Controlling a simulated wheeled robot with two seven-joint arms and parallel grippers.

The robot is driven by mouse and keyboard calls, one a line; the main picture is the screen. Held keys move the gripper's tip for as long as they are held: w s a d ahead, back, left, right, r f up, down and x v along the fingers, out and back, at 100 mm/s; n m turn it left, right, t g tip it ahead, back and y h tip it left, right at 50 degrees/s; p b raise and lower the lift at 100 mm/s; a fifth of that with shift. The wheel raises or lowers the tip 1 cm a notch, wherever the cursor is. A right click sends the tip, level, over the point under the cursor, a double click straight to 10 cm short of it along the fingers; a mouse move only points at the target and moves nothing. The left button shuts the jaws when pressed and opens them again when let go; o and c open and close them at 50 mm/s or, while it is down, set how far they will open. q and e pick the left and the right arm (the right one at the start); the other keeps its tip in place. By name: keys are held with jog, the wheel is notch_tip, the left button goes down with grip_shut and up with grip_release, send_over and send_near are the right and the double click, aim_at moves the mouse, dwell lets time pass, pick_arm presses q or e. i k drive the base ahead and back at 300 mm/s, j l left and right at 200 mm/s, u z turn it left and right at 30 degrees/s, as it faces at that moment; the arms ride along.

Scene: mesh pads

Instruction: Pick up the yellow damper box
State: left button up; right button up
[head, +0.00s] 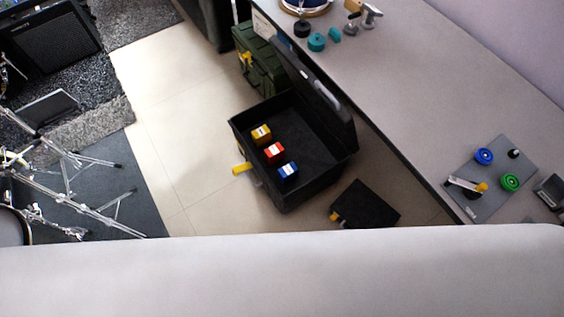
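The yellow damper box (261,134) is a small mustard-yellow box with a pale label. It sits inside an open black toolbox (318,185) on the floor, near its left wall. A red box (274,152) and a blue box (288,171) stand beside it in a diagonal row, the red one in the middle. Neither of my grippers shows in the head view.
A grey table (455,85) runs along the right with a grey mat (484,200) holding blue and green round items. A green case (262,68) stands behind the toolbox. Drum stands (70,185) fill the left. A pale surface (280,275) crosses the front. Tiled floor lies clear left of the toolbox.

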aim_at(262, 136)
jog(key=i+j, duration=0.15)
jog(key=j, duration=0.15)
jog(key=i+j+z, duration=0.2)
jog(key=j, duration=0.15)
jog(key=i+j+z, duration=0.2)
jog(key=j, duration=0.15)
jog(key=j+z, duration=0.15)
jog(key=j, duration=0.2)
jog(key=i+j+z, duration=0.2)
jog(key=j, duration=0.2)
jog(key=k, duration=0.1)
